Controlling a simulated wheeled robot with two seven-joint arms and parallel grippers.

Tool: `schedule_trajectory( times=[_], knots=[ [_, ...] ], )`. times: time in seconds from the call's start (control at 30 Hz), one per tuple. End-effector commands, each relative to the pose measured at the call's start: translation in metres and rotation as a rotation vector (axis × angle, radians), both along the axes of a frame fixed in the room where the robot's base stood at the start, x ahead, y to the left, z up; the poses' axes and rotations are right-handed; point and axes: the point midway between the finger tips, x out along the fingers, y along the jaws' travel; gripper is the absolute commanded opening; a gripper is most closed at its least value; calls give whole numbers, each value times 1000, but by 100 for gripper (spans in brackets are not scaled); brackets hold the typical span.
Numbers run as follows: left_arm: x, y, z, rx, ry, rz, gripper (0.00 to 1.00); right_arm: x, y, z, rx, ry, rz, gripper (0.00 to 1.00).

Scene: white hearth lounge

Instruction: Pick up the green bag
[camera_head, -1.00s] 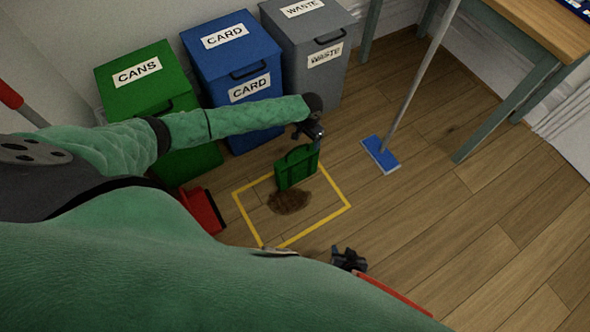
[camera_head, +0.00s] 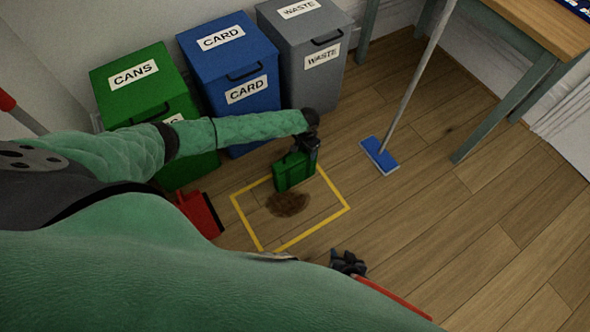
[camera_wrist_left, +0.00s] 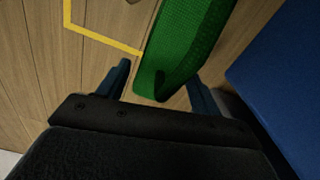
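The green bag (camera_head: 293,172) stands upright on the wooden floor, at the upper right part of the yellow taped outline (camera_head: 338,213). My left gripper (camera_head: 306,148) is right at the bag's top. In the left wrist view the gripper (camera_wrist_left: 161,85) is open, with its two fingers apart and the lower end of the green bag (camera_wrist_left: 185,42) reaching between them. Gaps show beside the bag, so the fingers do not look closed on it. The handle is mostly hidden by the gripper in the head view.
A green cans bin (camera_head: 128,95), a blue card bin (camera_head: 215,70) and a grey waste bin (camera_head: 298,45) stand behind. A brown stain (camera_head: 288,203) lies before the bag. A blue mop (camera_head: 379,155), red dustpan (camera_head: 200,213) and wooden table (camera_head: 530,25) are nearby.

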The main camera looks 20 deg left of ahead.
Motion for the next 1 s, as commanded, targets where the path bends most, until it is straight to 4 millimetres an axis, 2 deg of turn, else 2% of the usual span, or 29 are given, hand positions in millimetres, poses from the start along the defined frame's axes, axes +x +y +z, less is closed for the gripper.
schedule_trajectory(
  times=[0.03, 0.27, 0.57, 0.87, 1.0],
  knots=[
    [0, 0, 0, 0, 0, 0, 55, 0, 0, 0, 0, 0, 0, 36],
    [0, 0, 0, 0, 0, 0, 10, 0, 0, 0, 0, 0, 0, 36],
    [0, 0, 4, 0, 0, 0, 10, 0, -1, 1, -1, 0, -1, 36],
    [0, 0, 42, -1, -2, 0, 10, 0, -1, 8, -2, 1, 0, 36],
    [17, -16, 54, -3, -2, 0, 10, 1, -1, 9, -2, -2, 1, 36]
  ],
)
